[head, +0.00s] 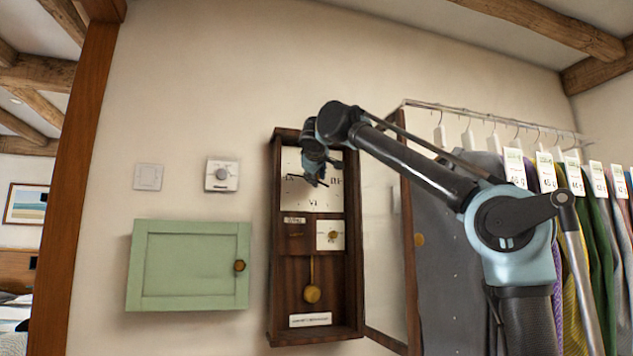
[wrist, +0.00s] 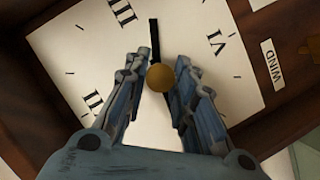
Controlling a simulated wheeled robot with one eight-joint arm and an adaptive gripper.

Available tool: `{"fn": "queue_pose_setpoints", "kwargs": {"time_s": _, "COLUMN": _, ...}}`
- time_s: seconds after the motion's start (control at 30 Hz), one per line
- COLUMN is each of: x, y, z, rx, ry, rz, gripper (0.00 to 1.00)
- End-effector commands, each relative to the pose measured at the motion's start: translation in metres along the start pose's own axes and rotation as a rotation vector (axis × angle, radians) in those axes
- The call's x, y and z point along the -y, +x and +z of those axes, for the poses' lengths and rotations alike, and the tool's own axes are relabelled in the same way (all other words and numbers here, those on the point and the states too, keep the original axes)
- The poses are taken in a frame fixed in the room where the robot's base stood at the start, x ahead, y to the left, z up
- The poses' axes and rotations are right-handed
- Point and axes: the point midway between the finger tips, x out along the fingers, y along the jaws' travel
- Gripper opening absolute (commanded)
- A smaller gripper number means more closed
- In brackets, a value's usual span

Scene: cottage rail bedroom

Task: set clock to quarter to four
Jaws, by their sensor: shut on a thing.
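The wall clock (head: 270,250) is a tall dark wooden case with a white square face (head: 292,195). My gripper (head: 318,172) is at the middle of the face and hides part of it. In the wrist view the face (wrist: 70,45) appears turned, with III and VI readable. The fingers (wrist: 160,80) are on either side of a round brass knob (wrist: 160,77) at the face's centre, shut on it. One black hand (wrist: 154,40) runs from the knob to between III and VI, nearer III.
The clock's glazed door (head: 408,260) stands open to the right. A brass pendulum (head: 312,293) hangs below the face. A green cabinet (head: 188,265), a thermostat (head: 221,175) and a switch (head: 149,177) are on the wall to the left. Clothes (head: 580,230) hang on a rail at right.

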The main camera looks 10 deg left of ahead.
Motion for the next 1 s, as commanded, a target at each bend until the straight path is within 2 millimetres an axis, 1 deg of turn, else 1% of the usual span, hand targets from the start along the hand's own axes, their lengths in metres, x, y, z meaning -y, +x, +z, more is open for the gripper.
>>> {"fn": "queue_pose_setpoints", "kwargs": {"time_s": 0.1, "x": 0.0012, "y": -0.0002, "z": -0.0003, "rx": -0.001, "ry": -0.079, "rz": 0.033, "gripper": 0.00}}
{"fn": "queue_pose_setpoints", "kwargs": {"time_s": 0.17, "x": 0.0007, "y": -0.0003, "z": 0.0000, "rx": 0.000, "ry": -0.102, "rz": 0.042, "gripper": 0.00}}
{"fn": "queue_pose_setpoints", "kwargs": {"time_s": 0.43, "x": 0.0005, "y": -0.0001, "z": 0.0003, "rx": 0.001, "ry": -0.109, "rz": 0.045, "gripper": 0.00}}
{"fn": "queue_pose_setpoints", "kwargs": {"time_s": 0.47, "x": 0.0005, "y": -0.0001, "z": 0.0003, "rx": 0.001, "ry": -0.109, "rz": 0.045, "gripper": 0.27}}
{"fn": "queue_pose_setpoints", "kwargs": {"time_s": 0.5, "x": 0.0005, "y": -0.0001, "z": 0.0004, "rx": 0.001, "ry": -0.109, "rz": 0.045, "gripper": 0.36}}
{"fn": "queue_pose_setpoints", "kwargs": {"time_s": 0.53, "x": 0.0005, "y": -0.0001, "z": 0.0004, "rx": 0.001, "ry": -0.109, "rz": 0.045, "gripper": 0.42}}
{"fn": "queue_pose_setpoints", "kwargs": {"time_s": 0.57, "x": 0.0005, "y": -0.0001, "z": 0.0004, "rx": 0.001, "ry": -0.109, "rz": 0.045, "gripper": 0.45}}
{"fn": "queue_pose_setpoints", "kwargs": {"time_s": 0.87, "x": 0.0005, "y": -0.0002, "z": 0.0004, "rx": 0.001, "ry": -0.108, "rz": 0.045, "gripper": 0.45}}
{"fn": "queue_pose_setpoints", "kwargs": {"time_s": 1.0, "x": 0.0008, "y": -0.0069, "z": 0.0003, "rx": 0.000, "ry": -0.108, "rz": 0.044, "gripper": 0.45}}
